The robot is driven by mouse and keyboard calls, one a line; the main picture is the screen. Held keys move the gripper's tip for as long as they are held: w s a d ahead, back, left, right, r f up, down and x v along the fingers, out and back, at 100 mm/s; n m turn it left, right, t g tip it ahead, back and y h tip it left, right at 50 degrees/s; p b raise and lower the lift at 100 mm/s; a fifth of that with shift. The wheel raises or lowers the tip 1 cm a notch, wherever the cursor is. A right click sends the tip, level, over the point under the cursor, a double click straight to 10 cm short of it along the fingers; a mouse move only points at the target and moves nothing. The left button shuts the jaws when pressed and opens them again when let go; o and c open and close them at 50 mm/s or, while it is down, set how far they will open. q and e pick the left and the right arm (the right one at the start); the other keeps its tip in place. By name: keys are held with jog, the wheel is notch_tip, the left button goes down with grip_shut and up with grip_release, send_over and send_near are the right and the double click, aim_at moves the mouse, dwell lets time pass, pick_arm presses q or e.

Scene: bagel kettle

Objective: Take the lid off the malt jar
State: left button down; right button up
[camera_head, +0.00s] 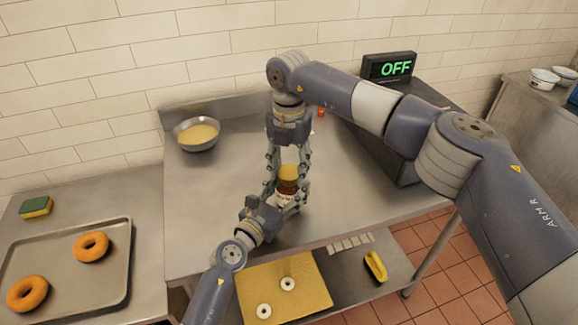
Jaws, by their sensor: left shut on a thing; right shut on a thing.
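The malt jar (287,187), a small brown jar with a pale label, stands upright on the steel table between my two grippers. Its yellowish top, which looks like the lid (288,171), sits directly over the brown body; I see no clear gap between them. My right gripper (288,180) points down from above, its fingers on both sides of the jar's top, shut on the lid. My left gripper (288,199) reaches in from the front, low, shut on the jar's body. The fingers hide the jar's sides and part of its base.
A bowl of yellow contents (197,133) stands at the table's back left. A dark box with an OFF display (389,67) stands at the right. A tray (122,282) with two bagels and a sponge (36,207) lie left. A board (310,283) with two white rings is below.

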jog(key=n, duration=0.3)
jog(key=shift+n, duration=0.4)
jog(key=n, duration=1)
jog(key=shift+w, duration=0.1)
jog(key=n, duration=0.5)
jog(key=shift+n, duration=0.3)
jog(key=n, duration=0.5)
jog(key=shift+r, duration=0.1)
pick_arm(q)
jog(key=shift+d, duration=0.1)
pick_arm(e)
jog(key=n, duration=0.5)
jog(key=shift+n, duration=0.3)
jog(key=n, duration=0.9)
jog(key=shift+r, duration=0.25)
